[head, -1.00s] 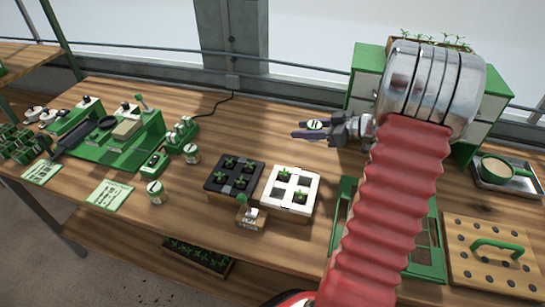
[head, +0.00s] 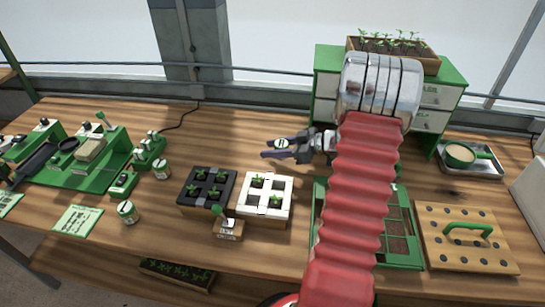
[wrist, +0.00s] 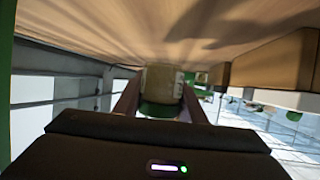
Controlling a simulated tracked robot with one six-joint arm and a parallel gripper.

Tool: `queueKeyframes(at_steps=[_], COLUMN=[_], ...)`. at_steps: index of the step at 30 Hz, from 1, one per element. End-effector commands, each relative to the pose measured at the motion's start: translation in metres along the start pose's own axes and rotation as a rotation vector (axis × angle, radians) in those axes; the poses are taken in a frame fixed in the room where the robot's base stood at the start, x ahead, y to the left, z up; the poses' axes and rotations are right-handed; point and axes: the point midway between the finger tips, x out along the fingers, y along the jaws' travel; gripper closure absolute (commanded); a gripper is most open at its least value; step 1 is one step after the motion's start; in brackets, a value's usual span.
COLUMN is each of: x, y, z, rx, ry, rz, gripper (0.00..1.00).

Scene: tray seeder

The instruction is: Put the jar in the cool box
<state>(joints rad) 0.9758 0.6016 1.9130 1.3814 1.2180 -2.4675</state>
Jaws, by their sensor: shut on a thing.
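My gripper (head: 283,149) is shut on a jar (head: 281,143), whose pale, green-marked top shows between the fingers in the head view. In the wrist view the jar (wrist: 160,85) sits between the two fingers, with a pale body, part of a label and a green end. The gripper is over the bench behind the white seedling tray; the height of the jar above the wood is hard to tell. No cool box can be named for sure; a plain white box (head: 531,192) is cut off at the right edge of the head view.
Two similar jars (head: 162,169) (head: 127,211) stand left. The black (head: 193,202) and white seedling trays (head: 244,210) are in front of my gripper. A green drawer cabinet (head: 450,75), pan (head: 468,155) and pegboard with green handle (head: 450,247) are right. Bare wood lies left of my gripper.

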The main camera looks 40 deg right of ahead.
Motion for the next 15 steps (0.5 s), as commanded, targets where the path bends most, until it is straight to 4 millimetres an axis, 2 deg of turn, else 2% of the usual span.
queueKeyframes(at_steps=[8,15], x=[0.001,0.011], y=[0.000,-0.001], z=[0.000,0.023], rx=[0.000,0.003], ry=[0.001,0.001], rz=[-0.001,-0.002], gripper=[0.86,0.86])
